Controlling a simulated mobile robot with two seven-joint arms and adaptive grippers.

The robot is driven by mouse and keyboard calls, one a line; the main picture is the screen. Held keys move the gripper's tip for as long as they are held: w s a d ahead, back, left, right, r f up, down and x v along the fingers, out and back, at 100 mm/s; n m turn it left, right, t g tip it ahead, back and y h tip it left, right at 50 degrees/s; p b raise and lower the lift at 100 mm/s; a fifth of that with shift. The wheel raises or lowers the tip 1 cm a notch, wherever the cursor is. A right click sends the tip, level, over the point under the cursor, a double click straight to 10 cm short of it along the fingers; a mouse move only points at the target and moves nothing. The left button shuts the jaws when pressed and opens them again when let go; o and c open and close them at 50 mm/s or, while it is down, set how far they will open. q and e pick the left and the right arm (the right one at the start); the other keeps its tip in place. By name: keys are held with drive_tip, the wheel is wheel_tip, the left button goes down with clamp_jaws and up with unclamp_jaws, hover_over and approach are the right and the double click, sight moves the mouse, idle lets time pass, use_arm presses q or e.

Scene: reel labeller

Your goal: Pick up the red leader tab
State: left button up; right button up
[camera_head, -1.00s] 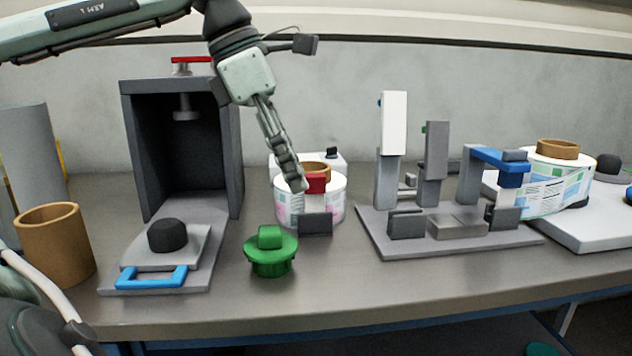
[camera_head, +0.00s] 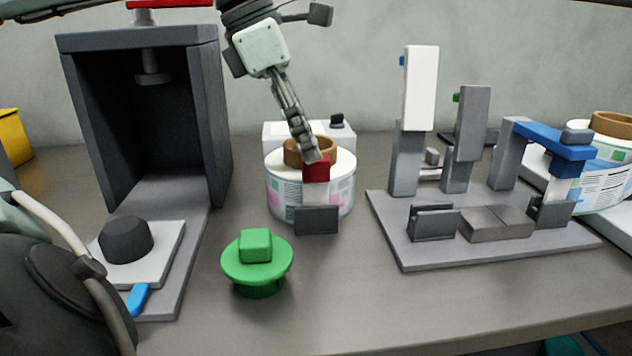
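The red leader tab (camera_head: 316,171) is a small red block at the front of a white label reel (camera_head: 283,192) with a brown core (camera_head: 322,147). A white strip hangs below the tab, down to a dark grey block (camera_head: 317,221). My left gripper (camera_head: 313,155) comes down from above, with its fingertips at the tab's upper left edge. The fingers show nearly edge-on, so I cannot tell whether they are open or shut, or whether they grip the tab. My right gripper is not in view.
A green knobbed part (camera_head: 257,262) stands in front of the reel. A dark press housing (camera_head: 215,120) is on the left. A grey fixture plate (camera_head: 415,256) with uprights is on the right, beside another label reel (camera_head: 605,185). The table front centre is clear.

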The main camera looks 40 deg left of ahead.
sight(316, 163)
use_arm(q)
drive_tip(key=x, duration=0.4)
drive_tip(key=shift+a, duration=0.2)
drive_tip(key=shift+w+d+f, duration=0.1)
drive_tip(key=shift+f, duration=0.2)
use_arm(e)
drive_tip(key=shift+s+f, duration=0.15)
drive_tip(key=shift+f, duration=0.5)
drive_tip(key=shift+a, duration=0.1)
use_arm(q)
clamp_jaws()
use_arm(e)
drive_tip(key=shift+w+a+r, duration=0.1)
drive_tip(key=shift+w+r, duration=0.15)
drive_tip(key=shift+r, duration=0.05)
use_arm(q)
drive_tip(key=shift+r, duration=0.1)
